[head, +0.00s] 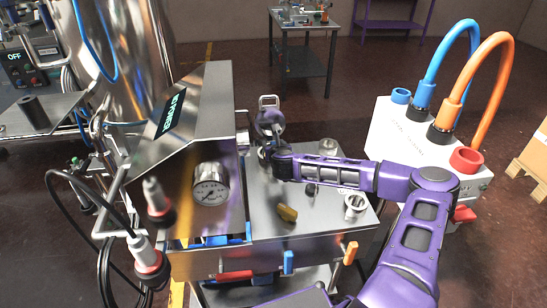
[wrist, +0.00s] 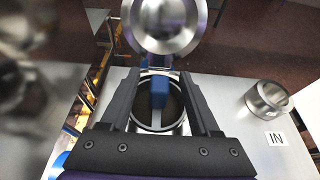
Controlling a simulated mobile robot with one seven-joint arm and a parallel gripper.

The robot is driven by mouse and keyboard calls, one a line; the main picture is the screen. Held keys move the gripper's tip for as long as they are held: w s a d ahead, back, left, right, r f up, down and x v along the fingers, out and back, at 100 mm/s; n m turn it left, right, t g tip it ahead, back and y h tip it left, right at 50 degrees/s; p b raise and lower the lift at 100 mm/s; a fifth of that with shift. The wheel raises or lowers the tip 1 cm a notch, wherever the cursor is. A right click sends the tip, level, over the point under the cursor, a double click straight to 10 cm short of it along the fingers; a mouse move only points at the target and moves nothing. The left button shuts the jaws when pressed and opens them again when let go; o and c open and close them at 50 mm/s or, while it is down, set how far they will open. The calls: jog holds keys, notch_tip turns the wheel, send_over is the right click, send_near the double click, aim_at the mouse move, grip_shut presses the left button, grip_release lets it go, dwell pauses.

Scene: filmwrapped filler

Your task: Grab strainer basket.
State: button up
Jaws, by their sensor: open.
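In the wrist view, an open round metal housing (wrist: 143,118) stands in the steel top, with a blue handle (wrist: 159,95) on a light strip across its dark inside. This looks like the strainer basket, but its body is mostly hidden in the housing. My gripper (wrist: 157,84) is open, with one dark finger on each side of the housing mouth and the blue handle between them. I cannot tell whether the fingers touch anything. A shiny round lid (wrist: 165,24) stands open just beyond. In the head view, my gripper (head: 267,150) is at the lid, and my wrist hides the housing.
A metal ring (wrist: 268,98) beside an "IN" label stands at the right. In the head view, a brownish-yellow piece (head: 287,213) lies on the steel top (head: 262,192). A gauge box (head: 203,135) stands left; a white box (head: 405,140) with blue and orange hoses stands right.

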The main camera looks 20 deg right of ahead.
grip_shut()
dwell(1.4)
